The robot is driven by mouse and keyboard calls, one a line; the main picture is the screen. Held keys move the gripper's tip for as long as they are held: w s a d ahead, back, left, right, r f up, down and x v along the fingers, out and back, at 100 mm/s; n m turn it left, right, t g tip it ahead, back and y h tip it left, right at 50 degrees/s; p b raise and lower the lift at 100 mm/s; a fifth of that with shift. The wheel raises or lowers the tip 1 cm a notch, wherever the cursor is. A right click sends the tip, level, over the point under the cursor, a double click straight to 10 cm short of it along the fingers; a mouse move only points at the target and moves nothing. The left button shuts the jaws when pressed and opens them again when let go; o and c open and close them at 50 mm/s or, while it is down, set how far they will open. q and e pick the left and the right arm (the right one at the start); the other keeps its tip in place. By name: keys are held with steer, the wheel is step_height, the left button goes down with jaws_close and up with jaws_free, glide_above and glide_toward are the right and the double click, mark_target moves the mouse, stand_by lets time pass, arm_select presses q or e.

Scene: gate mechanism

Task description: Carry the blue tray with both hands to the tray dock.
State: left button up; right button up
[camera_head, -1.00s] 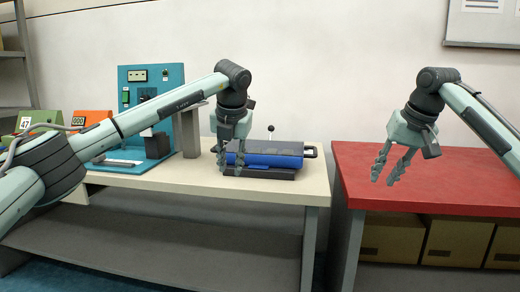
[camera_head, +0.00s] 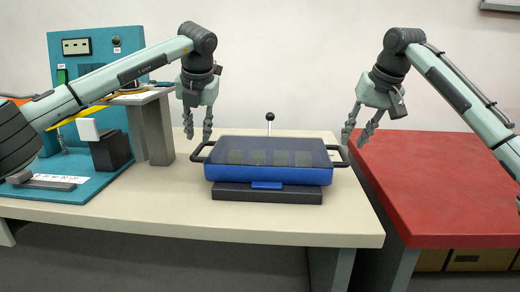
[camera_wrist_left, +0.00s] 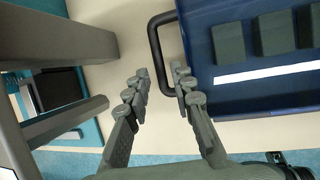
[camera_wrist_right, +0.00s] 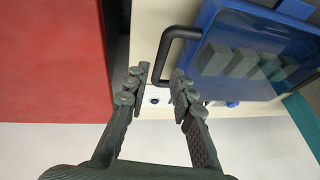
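The blue tray (camera_head: 268,175) with a dark clear cover sits on a dark base (camera_head: 266,195) on the cream table. It has a black handle at each end. My left gripper (camera_head: 197,136) is open above the left handle (camera_head: 200,153); in the left wrist view the fingers (camera_wrist_left: 157,82) spread beside that handle (camera_wrist_left: 153,40). My right gripper (camera_head: 354,138) is open above the right handle (camera_head: 342,155); in the right wrist view its fingers (camera_wrist_right: 157,80) are apart near that handle (camera_wrist_right: 168,48). Neither gripper holds anything. I cannot identify the tray dock.
A black-knobbed lever (camera_head: 270,118) stands behind the tray. A teal machine (camera_head: 90,50) and a grey post structure (camera_head: 150,125) stand left of it. A red table (camera_head: 440,180) is at the right, past a gap. The cream table front (camera_head: 120,212) is clear.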

mark_target(198, 148)
arm_select(q)
steer(key=shift+w+r, duration=0.15)
arm_select(e)
steer(key=shift+w+r, duration=0.1)
steer(key=shift+w, duration=0.05)
